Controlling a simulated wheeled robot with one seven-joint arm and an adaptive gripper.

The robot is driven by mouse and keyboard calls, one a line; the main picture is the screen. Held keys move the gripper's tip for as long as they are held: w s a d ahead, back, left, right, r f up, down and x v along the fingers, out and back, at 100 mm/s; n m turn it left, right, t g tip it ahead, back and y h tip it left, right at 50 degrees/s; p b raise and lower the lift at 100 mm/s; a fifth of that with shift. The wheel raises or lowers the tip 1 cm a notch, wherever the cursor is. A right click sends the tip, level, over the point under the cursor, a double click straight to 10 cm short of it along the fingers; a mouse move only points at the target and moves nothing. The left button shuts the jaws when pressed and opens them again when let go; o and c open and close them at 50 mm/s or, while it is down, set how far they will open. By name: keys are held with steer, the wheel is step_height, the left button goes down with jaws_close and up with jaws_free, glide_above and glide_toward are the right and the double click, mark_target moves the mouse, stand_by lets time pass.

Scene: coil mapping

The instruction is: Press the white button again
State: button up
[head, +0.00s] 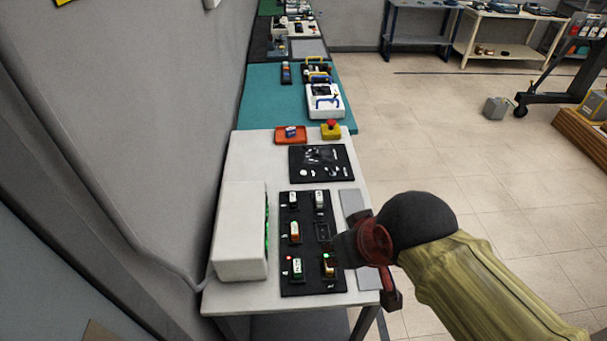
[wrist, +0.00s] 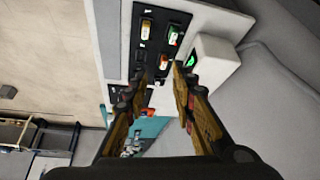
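A black panel (head: 308,280) lies on the white table and carries several small modules in two columns. One left-column module (head: 296,267) has a red light beside it. A right-column module (head: 328,265) shows small coloured lights. The panel also shows in the wrist view (wrist: 163,14), with an orange-and-white module (wrist: 146,28) and a green-lit one (wrist: 174,35). I cannot pick out the white button for certain. My gripper (wrist: 160,72) has its fingertips apart, with nothing visibly held, above the panel. In the head view my wrist and arm partly hide the panel's right side.
A white box (head: 240,235) stands left of the panel, with green along its side. The wall borders the left; open floor lies right.

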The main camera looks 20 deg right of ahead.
jaws_close()
stand_by(1.4)
